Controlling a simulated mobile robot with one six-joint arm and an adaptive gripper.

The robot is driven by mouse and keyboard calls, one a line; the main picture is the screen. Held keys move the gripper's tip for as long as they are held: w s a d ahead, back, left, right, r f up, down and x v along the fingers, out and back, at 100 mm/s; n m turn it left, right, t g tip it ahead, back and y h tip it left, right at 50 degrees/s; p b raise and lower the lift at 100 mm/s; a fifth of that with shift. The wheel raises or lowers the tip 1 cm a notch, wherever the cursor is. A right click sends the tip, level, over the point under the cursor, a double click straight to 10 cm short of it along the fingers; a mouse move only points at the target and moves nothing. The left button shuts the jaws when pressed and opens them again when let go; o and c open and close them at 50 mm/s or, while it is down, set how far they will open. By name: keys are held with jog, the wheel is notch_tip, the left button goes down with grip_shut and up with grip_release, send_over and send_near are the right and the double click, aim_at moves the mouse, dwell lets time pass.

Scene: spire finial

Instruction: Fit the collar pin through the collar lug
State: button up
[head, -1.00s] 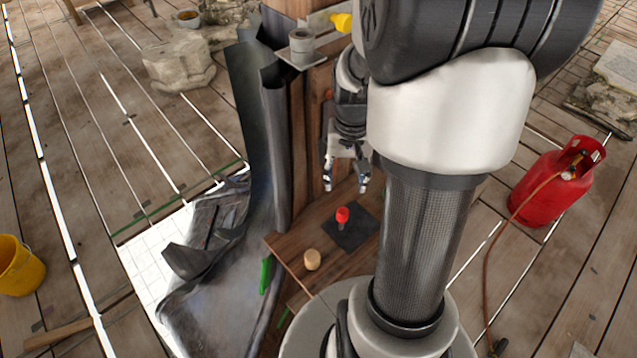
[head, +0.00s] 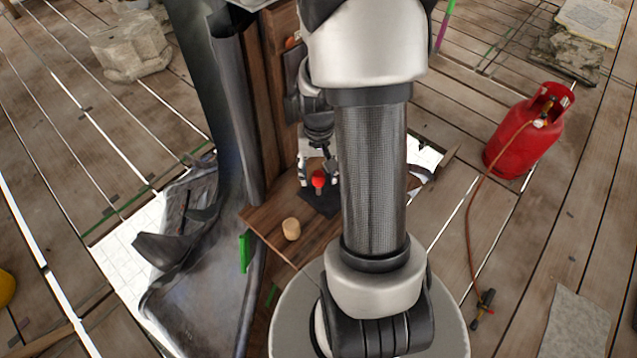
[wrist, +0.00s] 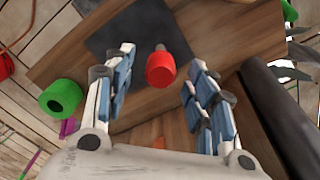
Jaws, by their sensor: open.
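The collar pin, with a red head (head: 318,179) and a short grey shank, is on the dark mat (head: 322,202) on the wooden shelf. In the wrist view the red head (wrist: 160,69) lies ahead of the fingertips, between their lines, and its shank points away. My gripper (head: 318,172) is open just behind the pin in the head view. Its two blue-padded fingers (wrist: 154,70) show in the wrist view with nothing held between them. I cannot tell any collar lug for sure in the current views.
A wooden knob (head: 291,229) stands near the shelf's (head: 268,218) front left edge. A red gas cylinder (head: 528,132) with a hose stands right. A green cylinder (wrist: 61,97) shows in the wrist view.

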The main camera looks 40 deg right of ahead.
jog(key=shift+f, duration=0.75)
jog(key=shift+r, duration=0.1)
jog(key=shift+c, duration=0.2)
grip_shut()
jog(key=shift+r, duration=0.1)
